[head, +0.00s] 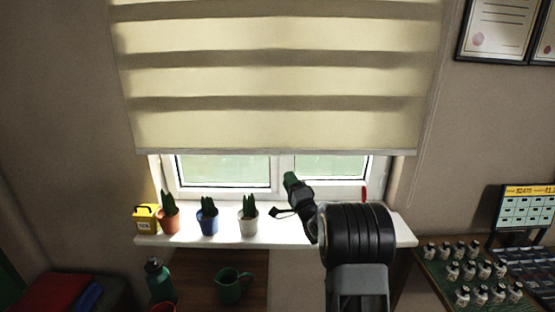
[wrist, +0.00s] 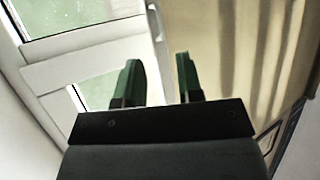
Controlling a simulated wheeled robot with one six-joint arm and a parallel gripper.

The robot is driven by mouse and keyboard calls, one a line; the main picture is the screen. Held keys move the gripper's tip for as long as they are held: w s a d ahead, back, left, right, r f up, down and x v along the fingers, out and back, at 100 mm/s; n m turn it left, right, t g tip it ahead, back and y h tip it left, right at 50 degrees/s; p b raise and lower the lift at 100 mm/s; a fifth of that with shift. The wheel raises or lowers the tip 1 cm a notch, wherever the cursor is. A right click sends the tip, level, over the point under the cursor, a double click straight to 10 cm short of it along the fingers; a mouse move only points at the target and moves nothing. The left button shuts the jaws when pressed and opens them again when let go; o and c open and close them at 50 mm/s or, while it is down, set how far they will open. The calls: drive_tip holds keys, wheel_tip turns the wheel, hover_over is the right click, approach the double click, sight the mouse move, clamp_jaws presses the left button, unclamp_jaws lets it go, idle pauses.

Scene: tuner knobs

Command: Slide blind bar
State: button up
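The cream striped blind (head: 275,80) hangs partly lowered over the window, and its thin pale bottom bar (head: 270,152) runs across just above the panes. My gripper (head: 289,178) is in front of the window, a little below the bar in the head view. In the wrist view my gripper (wrist: 160,68) shows two green fingers apart, with nothing seen held between them. The blind's cream fabric (wrist: 235,45) fills the right of that view, and the window frame (wrist: 95,50) the left. Whether a finger touches the bar cannot be told.
The white sill (head: 280,232) holds potted plants (head: 208,216) and a yellow box (head: 146,218) left of my arm. A cord (head: 428,120) hangs right of the blind. A green jug (head: 232,286) and bottle (head: 158,280) stand below.

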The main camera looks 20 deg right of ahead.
drive_tip(key=p+x, duration=0.2)
drive_tip(key=x, duration=0.7)
drive_tip(key=shift+w, duration=0.25)
drive_tip(key=shift+r, duration=0.1)
clamp_jaws()
